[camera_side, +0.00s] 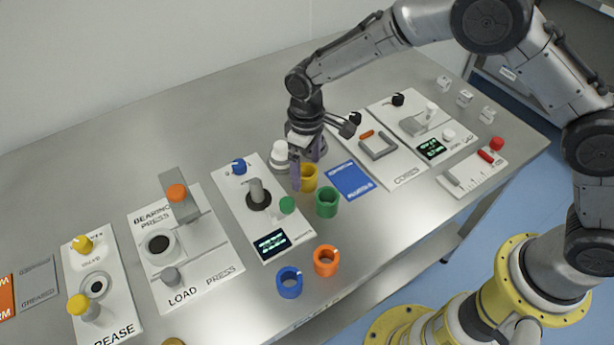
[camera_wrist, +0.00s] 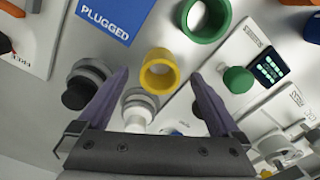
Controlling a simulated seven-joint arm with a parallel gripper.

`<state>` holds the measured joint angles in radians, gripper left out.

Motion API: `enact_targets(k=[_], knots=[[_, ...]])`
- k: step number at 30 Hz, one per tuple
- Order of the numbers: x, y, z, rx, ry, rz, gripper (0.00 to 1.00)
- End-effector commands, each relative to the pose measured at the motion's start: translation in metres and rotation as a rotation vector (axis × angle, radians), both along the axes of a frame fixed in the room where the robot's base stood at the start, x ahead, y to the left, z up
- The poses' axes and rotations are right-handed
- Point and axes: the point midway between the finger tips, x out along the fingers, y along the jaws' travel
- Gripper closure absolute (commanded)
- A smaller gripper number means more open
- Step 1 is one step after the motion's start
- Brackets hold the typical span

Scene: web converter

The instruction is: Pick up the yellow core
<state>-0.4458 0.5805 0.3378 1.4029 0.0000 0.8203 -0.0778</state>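The yellow core (camera_side: 308,178) is a short hollow ring standing on the steel table, left of the blue card. In the wrist view the yellow core (camera_wrist: 159,71) lies ahead of and between my two fingers, with its open bore facing the camera. My gripper (camera_side: 300,172) is right at the core in the side view, one finger in front of its left side. In the wrist view my gripper (camera_wrist: 159,88) is open, with visible gaps between both fingers and the core. I cannot tell whether the fingertips are down to the core's height.
A green core (camera_side: 327,202) stands close to the yellow one. Orange (camera_side: 326,260) and blue (camera_side: 289,282) cores stand nearer the front edge. A white-topped knob (camera_side: 280,154) is just left of my gripper. The blue card (camera_side: 349,180) lies flat to the right.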

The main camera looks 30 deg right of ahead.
Motion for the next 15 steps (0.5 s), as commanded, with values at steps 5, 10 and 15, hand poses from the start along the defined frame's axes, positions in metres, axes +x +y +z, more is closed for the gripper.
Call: enact_targets(k=[5, 10, 15], knots=[[-0.0001, 0.0, 0.0, 0.0, 0.0, 0.0, 0.32], [0.0, 0.0, 0.0001, 0.0, 0.0, 0.0, 0.63], [0.0001, 0.0, 0.0003, 0.0, 0.0, 0.0, 0.89]])
